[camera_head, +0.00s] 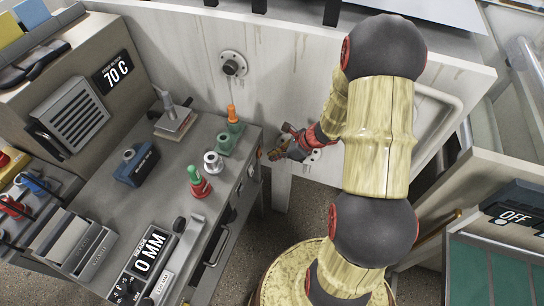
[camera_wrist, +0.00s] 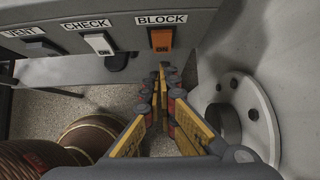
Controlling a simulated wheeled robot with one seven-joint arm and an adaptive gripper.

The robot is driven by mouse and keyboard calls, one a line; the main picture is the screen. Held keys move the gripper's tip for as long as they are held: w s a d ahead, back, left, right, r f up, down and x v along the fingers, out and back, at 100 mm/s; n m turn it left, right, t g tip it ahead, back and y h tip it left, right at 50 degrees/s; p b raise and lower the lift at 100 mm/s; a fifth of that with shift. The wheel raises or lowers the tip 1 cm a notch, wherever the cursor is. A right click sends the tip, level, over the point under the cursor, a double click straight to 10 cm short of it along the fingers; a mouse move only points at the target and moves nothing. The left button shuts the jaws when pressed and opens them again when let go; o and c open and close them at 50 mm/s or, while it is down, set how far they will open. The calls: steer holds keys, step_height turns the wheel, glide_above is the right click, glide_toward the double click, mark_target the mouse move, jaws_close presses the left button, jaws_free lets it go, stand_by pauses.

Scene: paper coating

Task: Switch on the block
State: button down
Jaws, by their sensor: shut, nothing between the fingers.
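The block switch (camera_wrist: 161,39) is an orange rocker under a "BLOCK" label, at the right end of a grey switch panel (camera_wrist: 130,62) in the wrist view. My gripper (camera_wrist: 163,76) is shut and empty, its yellow and black fingers pointing toward the panel, with the tips just below the orange switch in the picture. I cannot tell whether the tips touch the panel. In the head view my gripper (camera_head: 272,154) is close to the right side of the grey bench (camera_head: 130,205).
The white check switch (camera_wrist: 100,43) and the dark vent switch (camera_wrist: 42,47) are left of the block switch. A round pale flange (camera_wrist: 254,112) is right of my fingers. The pale wall (camera_head: 285,60) stands behind my gripper.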

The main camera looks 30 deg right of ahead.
steer(key=p+v, duration=0.4)
steer(key=v, duration=0.7)
steer(key=shift+s+d+f, duration=0.25)
steer(key=shift+s+f, duration=0.05)
steer(key=shift+f, duration=0.05)
steer(key=shift+s+d+f+p, duration=0.25)
steer(key=shift+f+p, duration=0.3)
steer(key=shift+p, duration=0.2)
